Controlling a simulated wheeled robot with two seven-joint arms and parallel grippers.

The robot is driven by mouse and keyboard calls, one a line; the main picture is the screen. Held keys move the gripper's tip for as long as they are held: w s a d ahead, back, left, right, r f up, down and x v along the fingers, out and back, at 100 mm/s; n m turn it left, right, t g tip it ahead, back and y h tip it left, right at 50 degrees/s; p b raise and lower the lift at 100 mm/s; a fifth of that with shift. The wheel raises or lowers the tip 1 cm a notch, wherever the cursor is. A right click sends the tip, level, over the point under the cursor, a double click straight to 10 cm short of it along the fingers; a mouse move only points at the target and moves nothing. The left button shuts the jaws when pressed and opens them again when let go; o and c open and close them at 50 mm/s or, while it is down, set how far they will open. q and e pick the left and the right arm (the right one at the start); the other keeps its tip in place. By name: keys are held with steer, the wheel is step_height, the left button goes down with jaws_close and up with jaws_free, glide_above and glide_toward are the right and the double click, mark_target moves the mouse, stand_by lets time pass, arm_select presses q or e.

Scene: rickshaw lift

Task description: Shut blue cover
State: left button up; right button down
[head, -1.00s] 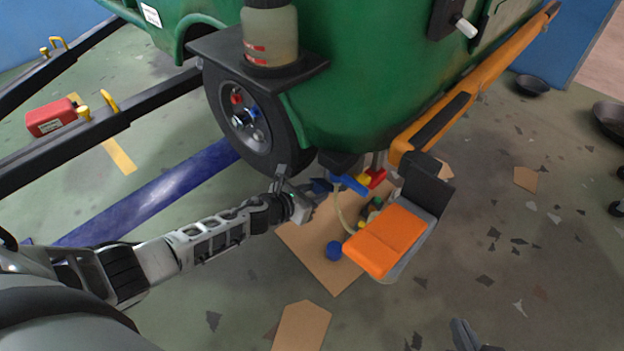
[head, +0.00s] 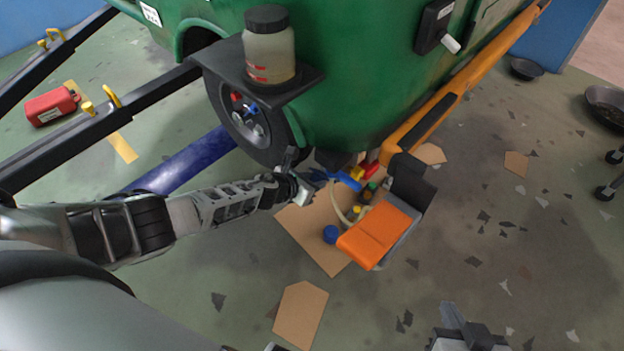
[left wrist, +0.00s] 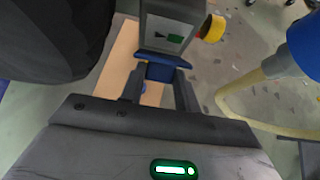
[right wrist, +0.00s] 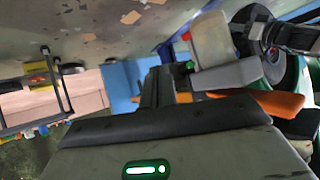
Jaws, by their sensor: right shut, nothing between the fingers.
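The blue cover (left wrist: 160,70) shows in the left wrist view at the lower edge of a grey box (left wrist: 172,32) with a green mark. My left gripper (left wrist: 160,82) has its fingers apart, with their tips at the cover; I cannot tell whether they touch it. In the head view my left gripper (head: 312,180) is beside the wheel, under the green body, and hides much of the cover. My right gripper (head: 465,330) is low at the front, away from the cover. Its fingers are together and empty in the right wrist view (right wrist: 160,85).
The wheel (head: 250,120) and green body (head: 350,80) stand close to the left gripper. Blue, yellow and red valves, a hose and an orange-topped pedal (head: 378,232) are just right of it. A blue cap (head: 331,234) lies on cardboard (head: 315,245).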

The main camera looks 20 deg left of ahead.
arm_select(q)
steer(key=o, duration=0.4)
steer(key=shift+a, duration=0.1)
steer(key=shift+o, duration=0.2)
steer(key=shift+s+r, duration=0.1)
steer(key=shift+s, duration=0.05)
steer(key=p+v, duration=0.6)
steer(key=v, duration=0.9)
steer(key=shift+s+a+p, duration=0.2)
steer(key=shift+s+p, duration=0.05)
steer(key=shift+p, duration=0.15)
arm_select(e)
steer(key=r, duration=0.1)
steer(key=d+r, duration=0.1)
steer(key=shift+s+r+g, duration=0.15)
steer(key=shift+r+g, duration=0.15)
steer(key=shift+r, duration=0.05)
arm_select(q)
steer(key=shift+r, duration=0.1)
